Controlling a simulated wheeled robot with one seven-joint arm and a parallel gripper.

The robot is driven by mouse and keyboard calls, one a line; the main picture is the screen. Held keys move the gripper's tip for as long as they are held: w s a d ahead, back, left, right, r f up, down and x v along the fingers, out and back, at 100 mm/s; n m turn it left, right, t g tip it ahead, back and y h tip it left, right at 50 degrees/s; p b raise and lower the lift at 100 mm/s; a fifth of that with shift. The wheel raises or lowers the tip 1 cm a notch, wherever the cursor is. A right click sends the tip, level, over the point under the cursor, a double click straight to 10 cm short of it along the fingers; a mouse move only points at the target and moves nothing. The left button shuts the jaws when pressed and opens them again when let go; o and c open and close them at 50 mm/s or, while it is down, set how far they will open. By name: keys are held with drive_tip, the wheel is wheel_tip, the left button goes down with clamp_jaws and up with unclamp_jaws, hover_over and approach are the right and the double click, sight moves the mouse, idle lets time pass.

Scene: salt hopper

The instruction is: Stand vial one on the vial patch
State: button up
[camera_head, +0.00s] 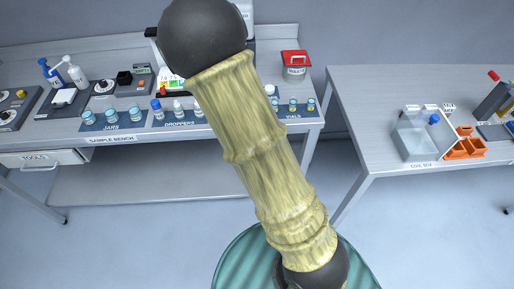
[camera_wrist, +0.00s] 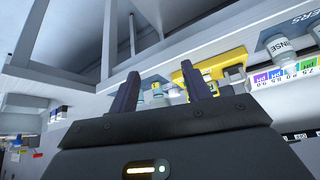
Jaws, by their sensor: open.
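Small capped vials (camera_head: 293,105) stand in a row at the right end of the sample bench in the head view. They stand on a dark blue patch (camera_head: 310,115) marked VIALS. I cannot tell which vial is vial one. My gripper (camera_wrist: 162,88) shows in the wrist view with its two dark fingers apart and nothing held between them. Small pale vials with yellowish parts (camera_wrist: 156,92) appear beyond the fingertips, apart from them as far as I can tell. In the head view my arm covers the middle of the bench and my gripper is not visible.
Jars (camera_head: 112,115) and droppers (camera_head: 178,109) stand left along the bench front. A red-lidded tub (camera_head: 296,66) stands behind the vials. A yellow object (camera_wrist: 188,75) and a rinse bottle (camera_wrist: 281,48) are near my fingers. The right table (camera_head: 375,100) has much bare top.

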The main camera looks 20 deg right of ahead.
drive_tip(key=s+a+r+n+g+y, duration=0.1)
drive_tip(key=s+r+n, duration=0.2)
drive_tip(key=s, duration=0.4)
drive_tip(key=s+a+r+n+g+y, duration=0.1)
drive_tip(key=s+a+r+n+y, duration=0.1)
drive_tip(key=s+r+n, duration=0.2)
drive_tip(key=s+r, duration=0.2)
drive_tip(key=s, duration=0.1)
drive_tip(key=shift+s+r+g+y, duration=0.3)
drive_tip(key=shift+g, duration=0.1)
drive_tip(key=shift+w, duration=0.1)
